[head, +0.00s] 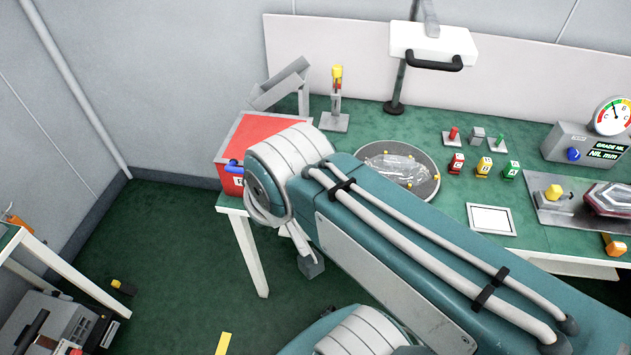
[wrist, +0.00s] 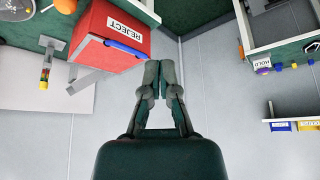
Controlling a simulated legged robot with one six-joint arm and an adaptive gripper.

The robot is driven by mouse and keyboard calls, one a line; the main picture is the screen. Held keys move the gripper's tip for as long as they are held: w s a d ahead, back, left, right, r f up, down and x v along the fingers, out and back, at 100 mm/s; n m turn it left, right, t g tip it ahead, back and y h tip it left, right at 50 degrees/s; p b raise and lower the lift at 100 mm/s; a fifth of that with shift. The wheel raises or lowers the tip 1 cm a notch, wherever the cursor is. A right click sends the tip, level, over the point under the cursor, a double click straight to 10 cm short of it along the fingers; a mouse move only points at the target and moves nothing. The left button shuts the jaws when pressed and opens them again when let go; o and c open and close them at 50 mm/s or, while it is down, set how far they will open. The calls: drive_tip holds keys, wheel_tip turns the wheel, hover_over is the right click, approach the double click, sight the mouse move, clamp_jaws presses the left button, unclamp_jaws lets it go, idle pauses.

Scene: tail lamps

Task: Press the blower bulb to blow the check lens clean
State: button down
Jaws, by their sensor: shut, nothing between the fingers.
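My gripper (wrist: 161,68) is shut with nothing between its fingers; it points at the grey walls and the gap beside the red REJECT bin (wrist: 115,35). My arm hides part of the table in the head view, and I cannot pick out my gripper there. I cannot tell for sure which thing is the blower bulb or the check lens. A dark red lamp lens (head: 608,198) lies on a grey plate (head: 550,213) at the right, beside a yellow knobbed part (head: 554,192). A round disc (head: 372,157) with a clear, crumpled-looking sheet lies mid-table.
The red bin (head: 258,133) stands at the table's left end. A post with a white head (head: 433,45), a yellow-topped stand (head: 336,95), several small coloured pieces (head: 484,166) and a dial gauge box (head: 582,146) stand on the green table.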

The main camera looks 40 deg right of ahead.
drive_tip(key=w+d+f+m+y, duration=0.4)
drive_tip(key=w+d+f+m, duration=0.2)
drive_tip(key=w+d+m, duration=0.5)
drive_tip(key=w+d+f+m+t, duration=0.1)
drive_tip(key=d+f+m, duration=0.2)
drive_tip(key=d+m, duration=0.2)
drive_tip(key=w+d+f+m+t, duration=0.1)
drive_tip(key=d+f+m+t, duration=0.1)
drive_tip(key=d+m, duration=0.4)
drive_tip(key=d+f, duration=0.1)
drive_tip(key=d, duration=0.1)
drive_tip(key=shift+w+d+m+h, duration=0.3)
drive_tip(key=shift+d, duration=0.1)
drive_tip(key=shift+a+f, duration=0.1)
drive_tip(key=shift+f, duration=4.35)
drive_tip(key=shift+f, duration=0.3)
